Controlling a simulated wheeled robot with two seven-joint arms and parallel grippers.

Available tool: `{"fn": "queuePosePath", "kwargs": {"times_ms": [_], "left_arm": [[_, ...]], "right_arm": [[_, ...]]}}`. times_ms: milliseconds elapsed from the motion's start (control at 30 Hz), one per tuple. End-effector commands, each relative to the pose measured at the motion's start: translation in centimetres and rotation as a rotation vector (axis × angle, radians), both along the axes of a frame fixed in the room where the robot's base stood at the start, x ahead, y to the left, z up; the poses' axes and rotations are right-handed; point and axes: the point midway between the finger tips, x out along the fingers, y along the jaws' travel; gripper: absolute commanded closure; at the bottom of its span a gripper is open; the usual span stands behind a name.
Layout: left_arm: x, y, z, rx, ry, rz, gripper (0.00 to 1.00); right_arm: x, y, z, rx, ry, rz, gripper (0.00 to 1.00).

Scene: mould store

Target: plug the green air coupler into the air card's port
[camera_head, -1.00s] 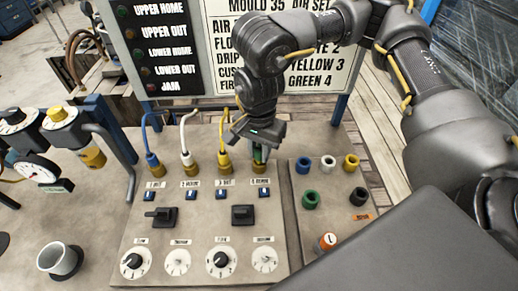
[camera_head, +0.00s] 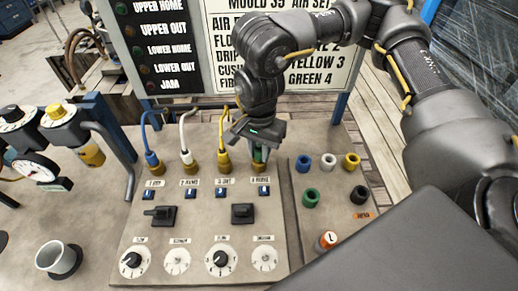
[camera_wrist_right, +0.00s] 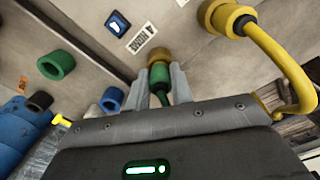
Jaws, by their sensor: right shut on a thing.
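The green air coupler (camera_wrist_right: 160,76) is upright between the two fingers of my right gripper (camera_wrist_right: 162,85), which is shut on it. In the head view the green coupler (camera_head: 258,154) shows just below the right gripper (camera_head: 258,150), over the fourth brass port (camera_head: 260,168). In the wrist view the coupler's end meets the brass port (camera_wrist_right: 159,56) in line; I cannot tell how deep it sits. The air card (camera_head: 285,50) reads "GREEN 4" and "YELLOW 3". My left gripper is not in view.
Blue (camera_head: 152,160), white (camera_head: 187,158) and yellow (camera_head: 223,158) hoses stand in the neighbouring ports. The yellow one is close beside my gripper. A right-hand panel has several coloured rings, including a green ring (camera_head: 311,198). Black switches and dials lie in front.

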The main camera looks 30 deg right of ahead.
Motion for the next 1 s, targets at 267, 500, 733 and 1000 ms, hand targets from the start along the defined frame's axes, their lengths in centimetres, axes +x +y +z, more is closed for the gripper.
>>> {"fn": "queuePosePath", "kwargs": {"times_ms": [267,500,733,1000], "left_arm": [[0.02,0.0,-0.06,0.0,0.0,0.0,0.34],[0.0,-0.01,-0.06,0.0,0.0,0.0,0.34],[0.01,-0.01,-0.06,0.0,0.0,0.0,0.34],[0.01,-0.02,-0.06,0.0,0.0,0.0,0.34]], "right_arm": [[-0.01,0.0,-0.1,0.0,0.0,0.0,0.71],[-0.01,0.01,-0.09,0.0,0.0,0.0,0.52],[-0.01,0.0,-0.09,0.0,0.0,0.0,0.35],[-0.01,0.0,-0.09,0.0,0.0,0.0,0.34]]}}
